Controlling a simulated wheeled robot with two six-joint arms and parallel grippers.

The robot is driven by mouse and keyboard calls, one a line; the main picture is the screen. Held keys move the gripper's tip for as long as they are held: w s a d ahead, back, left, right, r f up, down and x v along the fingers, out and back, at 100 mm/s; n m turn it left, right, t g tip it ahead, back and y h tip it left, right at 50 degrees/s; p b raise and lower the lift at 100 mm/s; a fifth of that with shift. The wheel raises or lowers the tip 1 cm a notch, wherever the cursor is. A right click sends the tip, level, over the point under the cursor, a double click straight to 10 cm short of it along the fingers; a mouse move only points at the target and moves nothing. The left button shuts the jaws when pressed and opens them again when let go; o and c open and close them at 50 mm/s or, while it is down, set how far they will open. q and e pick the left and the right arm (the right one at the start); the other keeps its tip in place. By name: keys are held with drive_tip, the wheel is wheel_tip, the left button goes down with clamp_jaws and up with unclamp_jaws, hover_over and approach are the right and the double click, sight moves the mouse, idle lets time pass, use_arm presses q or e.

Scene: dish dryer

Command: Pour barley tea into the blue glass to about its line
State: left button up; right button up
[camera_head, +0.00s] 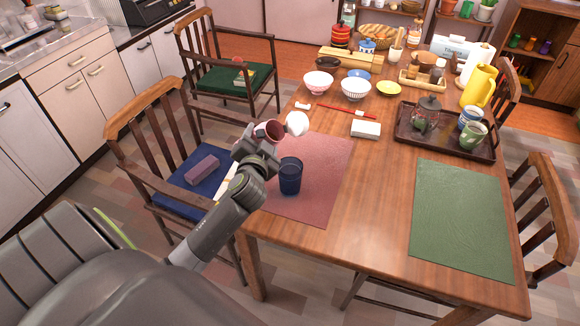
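The blue glass (290,178) stands upright on the red placemat near the table's left front edge. Its line and its contents cannot be made out. My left gripper (262,143) is just behind and left of the glass, shut on a reddish-brown vessel (270,131), seemingly the tea jug. A white rounded part (297,123) shows at the vessel's right end. The vessel is tilted to the right, above and behind the glass. No stream of tea is visible. My gripper hides part of the vessel, and its fingertips are hard to see. My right gripper is out of view.
The red placemat (318,170) lies under the glass. Bowls, a chopstick rest and a white box (366,129) are behind it. A brown tray (408,128) holds a teapot and cups; a yellow pitcher (478,87) stands behind. A green placemat (462,225) lies bare at right.

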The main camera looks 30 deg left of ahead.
use_arm(q)
drive_tip(key=shift+r+m+b, duration=0.25)
drive_tip(key=shift+m+b, duration=0.05)
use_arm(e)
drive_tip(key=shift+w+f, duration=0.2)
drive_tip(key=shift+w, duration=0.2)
use_arm(q)
drive_tip(key=shift+r+y, duration=0.1)
drive_tip(key=shift+y, duration=0.2)
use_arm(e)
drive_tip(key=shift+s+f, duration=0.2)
use_arm(q)
drive_tip(key=shift+m+b, duration=0.4)
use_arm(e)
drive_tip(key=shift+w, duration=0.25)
use_arm(q)
drive_tip(key=shift+a+r+t, duration=0.1)
drive_tip(key=shift+r+t, duration=0.05)
drive_tip(key=shift+t, duration=0.25)
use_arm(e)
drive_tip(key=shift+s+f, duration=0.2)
use_arm(q)
drive_tip(key=shift+m+b, duration=0.5)
drive_tip(key=shift+b, duration=0.15)
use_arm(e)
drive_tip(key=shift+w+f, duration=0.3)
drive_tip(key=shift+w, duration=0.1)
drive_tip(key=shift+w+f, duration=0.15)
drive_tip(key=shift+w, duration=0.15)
